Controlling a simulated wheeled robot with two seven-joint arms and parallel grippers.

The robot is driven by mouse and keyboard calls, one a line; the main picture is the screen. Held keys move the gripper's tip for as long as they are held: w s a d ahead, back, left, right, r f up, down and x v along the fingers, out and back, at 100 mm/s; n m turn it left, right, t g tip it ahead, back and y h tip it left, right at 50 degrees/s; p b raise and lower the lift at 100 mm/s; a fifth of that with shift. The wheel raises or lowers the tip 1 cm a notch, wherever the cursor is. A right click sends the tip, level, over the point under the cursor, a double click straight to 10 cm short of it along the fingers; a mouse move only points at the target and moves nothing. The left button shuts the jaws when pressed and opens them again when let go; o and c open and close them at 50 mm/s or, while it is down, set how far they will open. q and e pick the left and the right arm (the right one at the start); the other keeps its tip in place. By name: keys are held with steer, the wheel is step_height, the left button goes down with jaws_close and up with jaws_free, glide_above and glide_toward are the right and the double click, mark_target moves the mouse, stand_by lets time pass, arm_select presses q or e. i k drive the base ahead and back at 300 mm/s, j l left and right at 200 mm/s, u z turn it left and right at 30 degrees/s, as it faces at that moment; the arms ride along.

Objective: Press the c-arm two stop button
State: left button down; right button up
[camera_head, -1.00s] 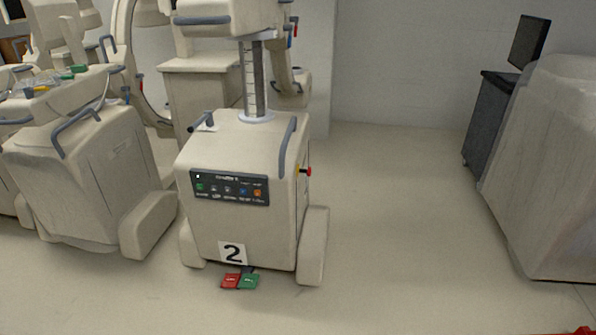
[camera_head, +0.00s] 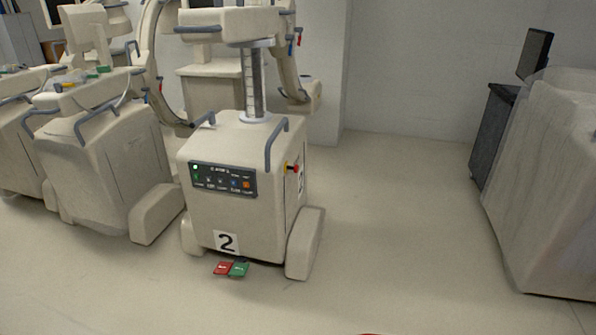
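C-arm two (camera_head: 225,215) is a beige wheeled cart in the middle of the head view, with a black "2" on a white label (camera_head: 226,242) low on its front. A red stop button (camera_head: 294,169) with a yellow base sticks out on its right side, near the top and toward the front. A dark control panel (camera_head: 223,179) with small coloured buttons is on its front face. Red and green foot pedals (camera_head: 231,268) lie on the floor before it. Neither of my grippers is in view.
Another beige cart (camera_head: 90,170) stands close on the left, with more behind it. A covered cart (camera_head: 545,190) stands at the right, beside a dark cabinet (camera_head: 492,135) with a monitor. The floor (camera_head: 400,230) between cart two and the covered cart is clear.

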mark_target(296, 169)
steer(key=k, duration=0.7)
steer(key=z, duration=1.55)
steer(key=i+j, duration=0.2)
steer(key=j, duration=0.25)
steer(key=i+j, duration=0.15)
steer(key=j, duration=0.25)
steer(key=i+j, duration=0.2)
steer(key=j, duration=0.25)
steer(key=i+j, duration=0.15)
steer(key=j, duration=0.3)
steer(key=i+j, duration=0.2)
steer(key=j, duration=0.2)
steer(key=i+j, duration=0.15)
steer(key=j, duration=0.3)
steer(key=i+j, duration=0.2)
steer(key=j, duration=0.25)
steer(key=i+j, duration=0.2)
steer(key=j, duration=0.2)
